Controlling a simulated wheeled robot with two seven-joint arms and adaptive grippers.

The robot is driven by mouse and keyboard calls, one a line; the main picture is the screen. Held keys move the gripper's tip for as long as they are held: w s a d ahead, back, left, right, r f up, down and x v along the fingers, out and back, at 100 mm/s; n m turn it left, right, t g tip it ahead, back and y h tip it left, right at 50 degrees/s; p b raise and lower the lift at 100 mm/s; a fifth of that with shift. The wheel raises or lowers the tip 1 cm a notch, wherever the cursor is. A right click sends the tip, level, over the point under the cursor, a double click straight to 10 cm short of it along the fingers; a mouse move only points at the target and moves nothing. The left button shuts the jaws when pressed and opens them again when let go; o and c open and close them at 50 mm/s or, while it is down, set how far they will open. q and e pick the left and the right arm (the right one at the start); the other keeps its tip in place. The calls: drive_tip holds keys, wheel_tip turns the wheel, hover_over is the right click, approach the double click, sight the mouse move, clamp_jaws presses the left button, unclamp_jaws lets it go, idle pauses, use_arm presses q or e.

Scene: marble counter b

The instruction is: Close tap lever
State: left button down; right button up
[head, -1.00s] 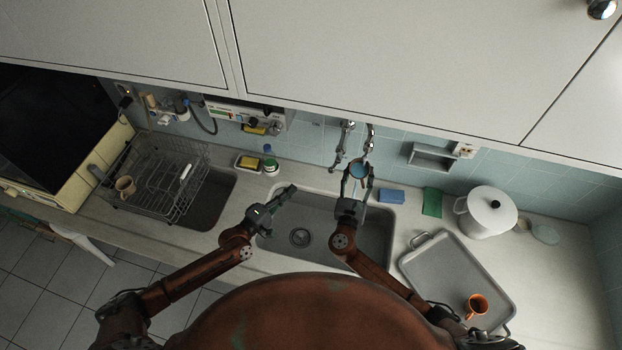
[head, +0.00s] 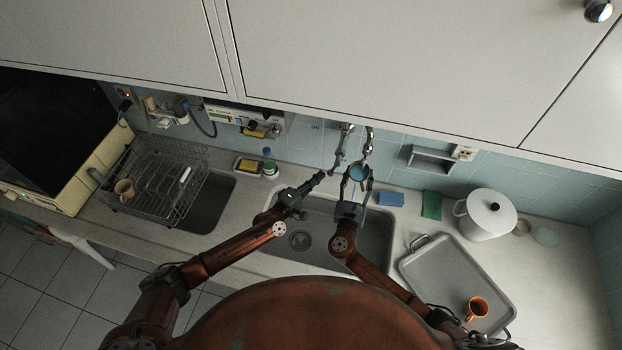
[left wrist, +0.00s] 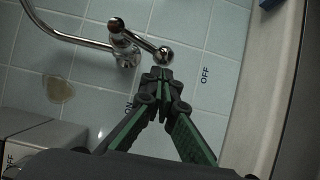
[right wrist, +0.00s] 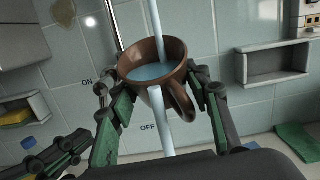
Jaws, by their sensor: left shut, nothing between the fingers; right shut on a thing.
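The chrome tap (left wrist: 122,45) is on the tiled wall above the sink. Its lever, with a round knob (left wrist: 165,54), lies in the left wrist view beside the wall labels ON and OFF. My left gripper (left wrist: 162,74) is shut and empty, its tips just below the knob; contact is unclear. In the head view this gripper (head: 320,177) is left of the tap. My right gripper (right wrist: 158,88) is shut on a brown mug (right wrist: 182,97) under the tap. Water (right wrist: 152,22) runs down into the mug, and a pale stream (right wrist: 160,122) shows in front of it.
The sink basin (head: 300,220) lies below both grippers. A blue sponge (head: 390,198), a green cloth (head: 432,205), a white pot (head: 487,214) and a grey tray (head: 440,265) are on the right. A dish rack (head: 165,180) is on the left.

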use_arm(q)
drive_tip(key=shift+d, duration=0.2)
drive_tip(key=shift+s+d+f, duration=0.15)
drive_tip(key=shift+d+f, duration=0.25)
drive_tip(key=shift+d, duration=0.2)
drive_tip(key=shift+s+d+f, duration=0.15)
drive_tip(key=shift+d+f, duration=0.25)
drive_tip(key=shift+d, duration=0.15)
drive_tip(key=shift+a, duration=0.1)
